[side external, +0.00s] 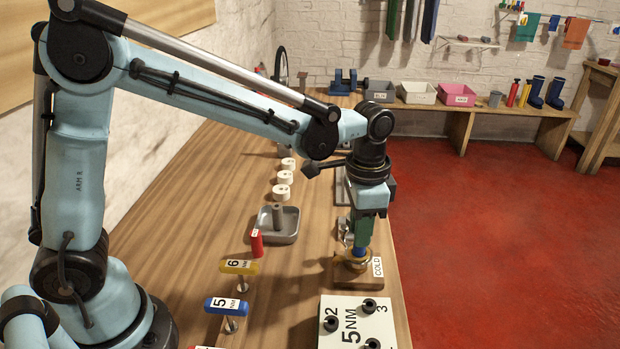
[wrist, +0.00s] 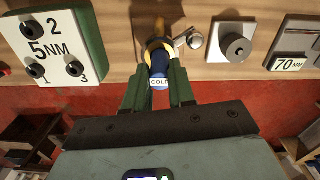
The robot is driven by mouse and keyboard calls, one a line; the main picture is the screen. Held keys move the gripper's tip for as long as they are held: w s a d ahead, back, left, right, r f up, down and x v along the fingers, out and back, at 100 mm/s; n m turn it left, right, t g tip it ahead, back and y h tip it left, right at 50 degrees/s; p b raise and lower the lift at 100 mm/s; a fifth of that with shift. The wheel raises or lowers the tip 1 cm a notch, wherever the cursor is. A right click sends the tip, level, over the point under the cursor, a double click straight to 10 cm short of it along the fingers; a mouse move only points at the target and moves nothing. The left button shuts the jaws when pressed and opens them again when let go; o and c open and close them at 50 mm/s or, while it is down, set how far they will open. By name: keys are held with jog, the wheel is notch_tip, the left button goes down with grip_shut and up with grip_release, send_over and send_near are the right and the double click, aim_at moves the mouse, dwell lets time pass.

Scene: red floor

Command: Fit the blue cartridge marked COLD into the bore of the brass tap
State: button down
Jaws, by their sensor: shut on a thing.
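The blue cartridge (wrist: 157,68) shows a white COLD label facing the wrist camera. My gripper (wrist: 158,88) is shut on it, with a green finger on each side. In the side view, a bit of the blue cartridge (side external: 359,251) shows below my green gripper fingers (side external: 362,240). The brass tap (side external: 353,264) sits directly under it, on a wooden block with its own COLD label. The cartridge's lower end meets the tap's top in the picture. The bore is hidden, so I cannot tell how deep the cartridge is.
A white 5 NM box (side external: 349,312) with black knobs stands in front of the tap. A red cartridge (side external: 257,243) and a grey tray (side external: 291,236) with a post are to the left. Yellow (side external: 240,267) and blue (side external: 227,305) handled drivers stand nearby. The bench edge is close on the right.

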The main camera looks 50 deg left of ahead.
jog(key=shift+f, duration=1.25)
jog(key=shift+f, duration=0.1)
jog(key=c, duration=0.9)
grip_release()
jog(key=shift+c, duration=0.2)
notch_tip(320, 180, up, 12)
jog(key=shift+f, duration=0.1)
jog(key=s+a+f+n+t, duration=0.4)
jog(key=s+a+n+t, duration=0.3)
jog(key=s+a, duration=0.3)
jog(key=shift+s+a, duration=0.3)
jog(key=shift+a, duration=0.65)
